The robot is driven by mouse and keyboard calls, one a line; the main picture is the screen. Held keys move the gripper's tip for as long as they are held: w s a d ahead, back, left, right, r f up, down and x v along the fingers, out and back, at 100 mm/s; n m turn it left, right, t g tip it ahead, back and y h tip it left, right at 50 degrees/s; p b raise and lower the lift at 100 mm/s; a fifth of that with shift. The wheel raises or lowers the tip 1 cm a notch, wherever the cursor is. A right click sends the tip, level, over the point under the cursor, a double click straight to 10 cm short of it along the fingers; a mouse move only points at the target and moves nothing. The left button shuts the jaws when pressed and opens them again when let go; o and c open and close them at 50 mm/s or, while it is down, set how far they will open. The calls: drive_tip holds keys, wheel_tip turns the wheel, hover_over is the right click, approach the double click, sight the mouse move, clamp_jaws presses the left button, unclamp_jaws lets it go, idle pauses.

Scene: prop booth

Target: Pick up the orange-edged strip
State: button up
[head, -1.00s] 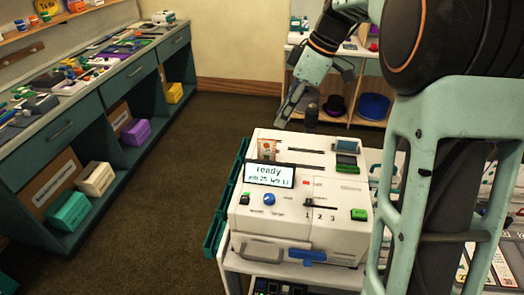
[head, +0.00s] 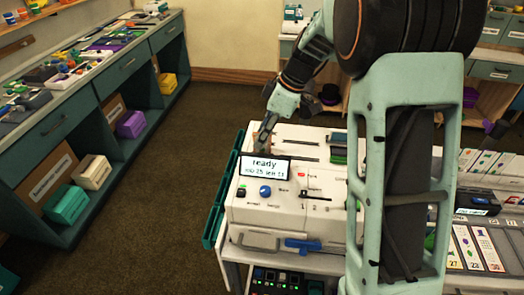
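My gripper (head: 265,142) is at the back left of a white machine (head: 272,212), just behind its display. The orange-edged strip (head: 256,137) stands at this spot; only a small orange bit of it shows beside my fingers, and the rest is hidden. My fingertips are small and overlap the strip in this view. I cannot tell whether they are around it, touching it or shut. The display (head: 264,168) reads "ready" on its top line.
The machine sits on a white cart with a teal rack (head: 222,200) on its left side. A green and dark block (head: 338,147) stands at the machine's back right. A teal counter (head: 70,130) runs along the left wall, with open floor between.

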clamp_jaws()
drive_tip(key=shift+r, duration=0.1)
idle(0.3)
wheel_tip(320, 180, up, 10)
drive_tip(key=shift+f+b, duration=0.1)
drive_tip(key=shift+b, duration=0.55)
